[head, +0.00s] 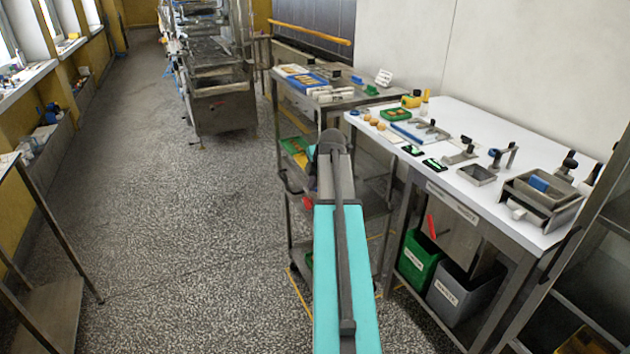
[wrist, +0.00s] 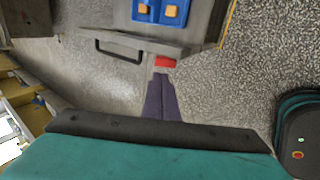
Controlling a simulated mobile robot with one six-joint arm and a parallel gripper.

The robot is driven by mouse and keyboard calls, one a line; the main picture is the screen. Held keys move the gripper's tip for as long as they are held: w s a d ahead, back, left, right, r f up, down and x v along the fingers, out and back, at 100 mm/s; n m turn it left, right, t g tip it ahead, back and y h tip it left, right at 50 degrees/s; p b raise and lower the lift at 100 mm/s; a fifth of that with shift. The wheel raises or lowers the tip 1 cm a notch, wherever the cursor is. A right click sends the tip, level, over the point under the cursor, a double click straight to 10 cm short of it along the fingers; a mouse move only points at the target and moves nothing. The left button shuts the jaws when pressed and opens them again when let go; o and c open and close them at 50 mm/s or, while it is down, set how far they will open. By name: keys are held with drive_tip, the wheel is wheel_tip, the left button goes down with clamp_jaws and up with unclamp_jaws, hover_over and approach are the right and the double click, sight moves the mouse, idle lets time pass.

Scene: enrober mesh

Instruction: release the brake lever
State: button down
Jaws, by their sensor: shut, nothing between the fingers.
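A red lever pad (wrist: 165,62), which looks like the brake lever, sits at the edge of a grey metal trolley (wrist: 185,48) in the wrist view. My gripper (wrist: 161,73) has its dark fingers together, with the tips right at the near side of the red pad. I cannot tell whether they touch it. In the head view a small red patch (head: 308,203) shows low on the trolley, left of my arm. My gripper's fingers are hidden behind my arm there.
A black handle (wrist: 118,50) stands out left of the lever. A blue tray (wrist: 175,18) with orange pieces lies beyond it. In the head view a white-topped workbench (head: 470,115) with bins under it stands to the right. Speckled floor (head: 200,240) is clear to the left.

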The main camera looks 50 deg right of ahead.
sight(305, 200)
drive_tip(key=shift+p+x, duration=0.4)
drive_tip(key=shift+x, duration=4.15)
